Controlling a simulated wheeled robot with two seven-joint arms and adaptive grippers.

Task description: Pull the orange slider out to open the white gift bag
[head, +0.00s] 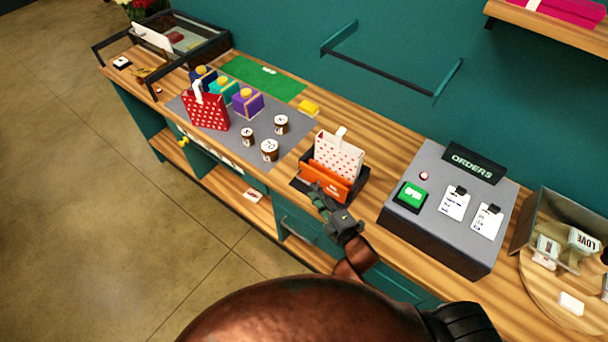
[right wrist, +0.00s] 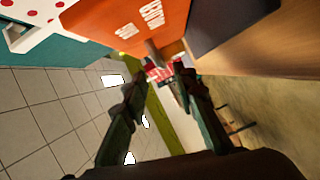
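The white gift bag (head: 338,157) with red dots stands upright in a dark holder (head: 359,187) on the wooden counter. Its dotted side also shows at the top left of the right wrist view (right wrist: 32,12). The orange slider (head: 323,181) is a lettered panel at the bag's front. It fills the top of the right wrist view (right wrist: 120,22), with a small greyish tab (right wrist: 152,49) at its lower edge. My right gripper (head: 318,193) is just in front of the slider. Its two fingers (right wrist: 158,78) are apart near the tab; contact cannot be told. My left gripper is out of view.
A grey order console (head: 445,247) with a green button stands right of the holder. A grey mat (head: 295,143) to the left carries a red dotted bag (head: 205,112), small cups and coloured boxes. Drawers lie below the counter's front edge.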

